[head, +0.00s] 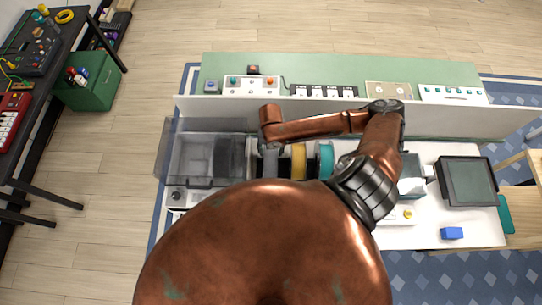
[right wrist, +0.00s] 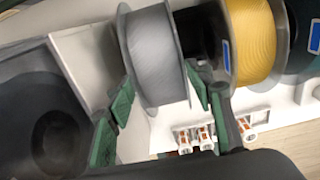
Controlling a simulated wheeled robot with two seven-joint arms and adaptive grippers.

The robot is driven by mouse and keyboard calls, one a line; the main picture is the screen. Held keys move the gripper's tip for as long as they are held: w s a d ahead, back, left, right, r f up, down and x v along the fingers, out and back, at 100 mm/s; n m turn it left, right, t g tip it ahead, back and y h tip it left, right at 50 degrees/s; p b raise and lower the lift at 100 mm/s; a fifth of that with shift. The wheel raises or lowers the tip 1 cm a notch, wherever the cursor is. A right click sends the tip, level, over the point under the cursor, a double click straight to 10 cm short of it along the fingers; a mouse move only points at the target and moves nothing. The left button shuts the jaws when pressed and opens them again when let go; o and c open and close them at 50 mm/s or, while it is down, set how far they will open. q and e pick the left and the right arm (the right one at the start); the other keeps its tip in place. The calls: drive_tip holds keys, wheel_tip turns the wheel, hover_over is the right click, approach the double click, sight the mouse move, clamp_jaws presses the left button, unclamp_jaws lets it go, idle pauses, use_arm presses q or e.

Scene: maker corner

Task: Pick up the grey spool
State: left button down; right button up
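The grey spool (right wrist: 155,60) stands upright in the right wrist view, its rim edge-on beside a yellow spool (right wrist: 252,40). My right gripper (right wrist: 158,82) is open, with its green-padded fingers on either side of the grey spool's near end. The left pad is close to one flange and the right pad close to the other; I cannot tell whether either touches. In the head view the grey spool (head: 270,163) is left of the yellow spool (head: 299,162), partly hidden by my right arm. My left gripper is not in view.
A teal spool (head: 326,160) stands right of the yellow one. A clear box (head: 188,160) with a dark spool lies left of the grey spool. A white ledge (head: 220,108) runs behind. A dark screen (head: 467,181) and blue block (head: 451,233) are at the right.

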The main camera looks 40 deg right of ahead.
clamp_jaws()
idle(0.4)
